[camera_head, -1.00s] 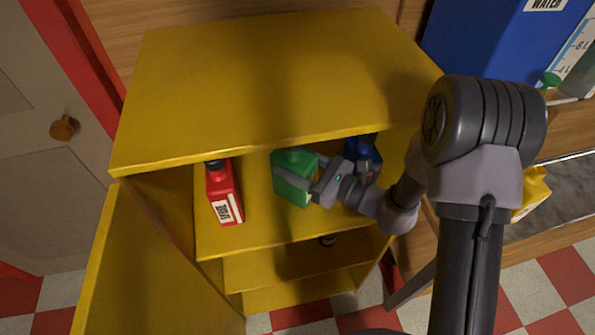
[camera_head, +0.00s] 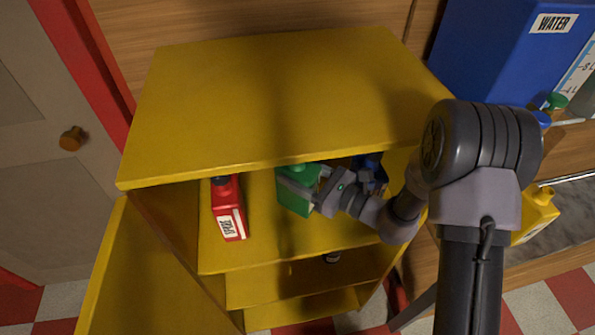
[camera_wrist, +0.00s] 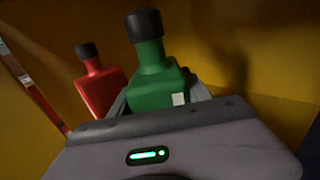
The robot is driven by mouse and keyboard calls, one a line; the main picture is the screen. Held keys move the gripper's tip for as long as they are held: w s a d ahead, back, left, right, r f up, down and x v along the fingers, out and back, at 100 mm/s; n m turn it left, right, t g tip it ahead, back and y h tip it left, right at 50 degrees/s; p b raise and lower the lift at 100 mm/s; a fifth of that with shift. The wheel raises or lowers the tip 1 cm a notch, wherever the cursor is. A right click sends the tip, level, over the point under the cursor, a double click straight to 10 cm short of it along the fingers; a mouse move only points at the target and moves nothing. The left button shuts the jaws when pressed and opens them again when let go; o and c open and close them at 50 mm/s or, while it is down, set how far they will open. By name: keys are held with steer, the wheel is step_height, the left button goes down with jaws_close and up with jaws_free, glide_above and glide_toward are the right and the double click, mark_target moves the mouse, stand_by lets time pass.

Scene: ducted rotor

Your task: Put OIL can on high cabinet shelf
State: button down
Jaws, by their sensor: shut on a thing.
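A green can (camera_head: 297,197) with a dark cap is inside the yellow cabinet (camera_head: 285,105), at its top shelf (camera_head: 262,242). My gripper (camera_head: 300,190) is shut on the green can, with a finger along its side. In the wrist view the green can (camera_wrist: 155,75) stands upright between my fingers. No OIL label is readable on it. I cannot tell whether its base touches the shelf. A red can (camera_head: 228,210) with a white label stands left of it; it also shows in the wrist view (camera_wrist: 100,88).
A blue can (camera_head: 374,172) stands behind my gripper, partly hidden. The cabinet door (camera_head: 108,270) is open at left. Lower shelves (camera_head: 270,288) lie beneath. A blue WATER container (camera_head: 500,55) and a yellow can (camera_head: 537,213) are on the right. Shelf space between red and green cans is clear.

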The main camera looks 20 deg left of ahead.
steer(key=shift+f+b, duration=0.5)
steer(key=shift+f, duration=0.05)
stand_by(0.4)
jaws_free()
steer(key=shift+r+b+v, duration=0.2)
steer(key=shift+b+v, duration=0.5)
steer(key=shift+v, duration=4.35)
